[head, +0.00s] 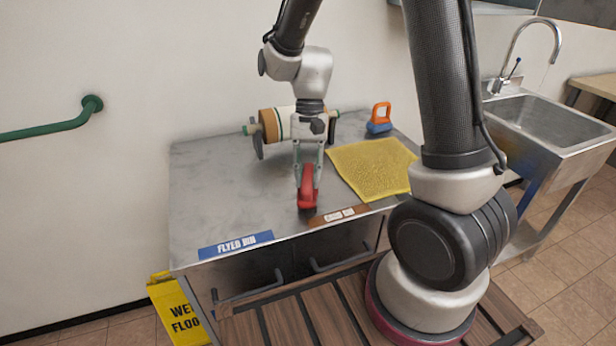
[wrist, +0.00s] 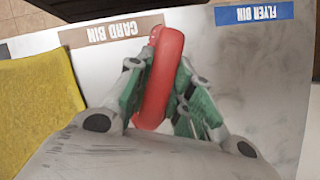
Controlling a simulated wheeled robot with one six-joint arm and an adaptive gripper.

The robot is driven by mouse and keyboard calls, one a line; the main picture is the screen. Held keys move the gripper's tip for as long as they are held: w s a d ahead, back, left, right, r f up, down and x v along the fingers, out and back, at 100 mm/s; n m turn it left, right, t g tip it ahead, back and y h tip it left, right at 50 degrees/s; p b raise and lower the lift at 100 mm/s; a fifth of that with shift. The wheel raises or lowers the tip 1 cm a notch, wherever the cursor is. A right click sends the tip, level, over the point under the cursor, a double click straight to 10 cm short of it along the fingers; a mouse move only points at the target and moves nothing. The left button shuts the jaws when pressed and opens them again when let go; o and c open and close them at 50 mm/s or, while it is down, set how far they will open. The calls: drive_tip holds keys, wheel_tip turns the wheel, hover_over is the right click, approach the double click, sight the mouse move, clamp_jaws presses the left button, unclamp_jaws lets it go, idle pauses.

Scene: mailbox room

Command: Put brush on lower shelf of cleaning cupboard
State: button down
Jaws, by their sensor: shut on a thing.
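My gripper (head: 308,172) points down over the front part of the metal counter, its fingers shut on a red, rounded object (head: 307,188) with a dark underside. The red object also shows between the green-padded fingers in the wrist view (wrist: 160,75). It may be the brush, but its underside is mostly hidden. It is at or just above the counter top; I cannot tell if it touches. An orange-handled item with a blue base (head: 380,118), also brush-like, stands at the back right of the counter. I see no cupboard labelled for cleaning and no lower shelf.
The counter (head: 210,190) bears a yellow cloth (head: 372,168) and a roller-like object (head: 280,122). Its front has FLYER BIN (head: 236,245) and CARD BIN (head: 340,215) labels above handles. A sink (head: 545,125) stands right, a yellow wet-floor sign (head: 175,310) front left. The counter's left is clear.

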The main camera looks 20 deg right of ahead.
drive_tip(key=shift+f, duration=0.35)
drive_tip(key=c, duration=1.3)
unclamp_jaws()
